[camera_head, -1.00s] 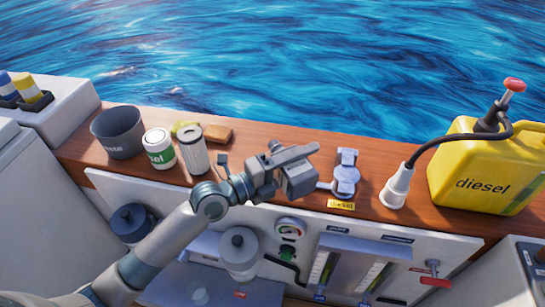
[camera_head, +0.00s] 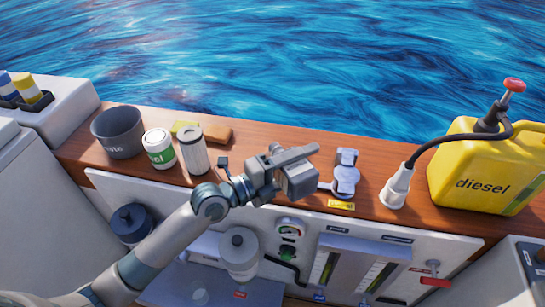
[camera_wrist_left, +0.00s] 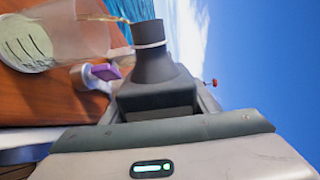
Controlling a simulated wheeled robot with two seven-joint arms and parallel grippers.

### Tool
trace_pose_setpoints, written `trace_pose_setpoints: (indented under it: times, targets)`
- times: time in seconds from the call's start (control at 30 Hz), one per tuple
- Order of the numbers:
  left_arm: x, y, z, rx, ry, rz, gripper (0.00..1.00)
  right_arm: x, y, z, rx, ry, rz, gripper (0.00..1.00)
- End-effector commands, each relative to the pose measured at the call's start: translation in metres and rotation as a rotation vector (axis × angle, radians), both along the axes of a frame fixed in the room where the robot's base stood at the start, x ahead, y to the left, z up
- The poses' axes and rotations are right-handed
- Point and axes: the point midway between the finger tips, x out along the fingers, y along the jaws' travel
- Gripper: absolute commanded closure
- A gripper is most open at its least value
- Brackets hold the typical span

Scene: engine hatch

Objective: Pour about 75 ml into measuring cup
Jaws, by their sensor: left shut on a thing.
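My left gripper (camera_head: 302,168) is over the wooden ledge in the head view, beside the grey open-lidded filler fitting (camera_head: 345,175). In the sideways left wrist view it is shut on a dark flared spout piece (camera_wrist_left: 152,65) with a pale ring. A clear cup with dark graduation marks (camera_wrist_left: 60,35) is at the upper left there, with a pale green disc-like area at its base end. A thin amber streak shows between the spout and the cup. The liquid level cannot be read. The cup is not discernible in the head view. My right gripper is not in view.
A yellow diesel can (camera_head: 480,175) with a hose and white nozzle (camera_head: 396,188) stands at right. A grey bin (camera_head: 118,132), a green-labelled can (camera_head: 159,149) and a white cylindrical filter (camera_head: 192,150) stand at left. A purple-topped piece (camera_wrist_left: 105,72) is near the cup.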

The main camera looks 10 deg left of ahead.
Motion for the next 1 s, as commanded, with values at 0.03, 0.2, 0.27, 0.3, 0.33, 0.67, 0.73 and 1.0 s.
trace_pose_setpoints:
  times: [0.03, 0.2, 0.27, 0.3, 0.33, 0.67, 0.73, 1.0]
  targets:
    - [-0.0002, -0.0001, 0.001, -0.001, 0.0, 0.0, 0.74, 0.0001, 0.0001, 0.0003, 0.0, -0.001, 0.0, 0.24]
    - [-0.0003, -0.0004, 0.001, -0.001, 0.0, 0.0, 0.74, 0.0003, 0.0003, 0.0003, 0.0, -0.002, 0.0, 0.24]
    - [-0.0004, -0.0005, 0.0012, -0.003, 0.002, 0.0, 0.74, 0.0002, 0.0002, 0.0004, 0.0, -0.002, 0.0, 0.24]
    - [-0.0003, -0.0004, 0.0015, -0.004, 0.003, 0.0, 0.74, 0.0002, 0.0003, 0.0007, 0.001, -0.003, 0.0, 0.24]
    - [-0.0003, -0.0004, 0.0017, -0.005, 0.005, 0.0, 0.74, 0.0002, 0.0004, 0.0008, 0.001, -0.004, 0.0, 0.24]
    - [-0.0001, -0.0002, 0.0034, -0.02, 0.022, 0.0, 0.74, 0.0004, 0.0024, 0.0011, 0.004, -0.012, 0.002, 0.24]
    - [0.0, -0.0001, 0.0036, -0.022, 0.024, 0.0, 0.74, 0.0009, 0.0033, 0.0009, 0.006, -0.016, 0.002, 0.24]
    - [-0.0001, -0.0003, 0.0044, -0.028, 0.031, 0.0, 0.74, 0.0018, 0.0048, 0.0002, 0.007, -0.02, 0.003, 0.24]
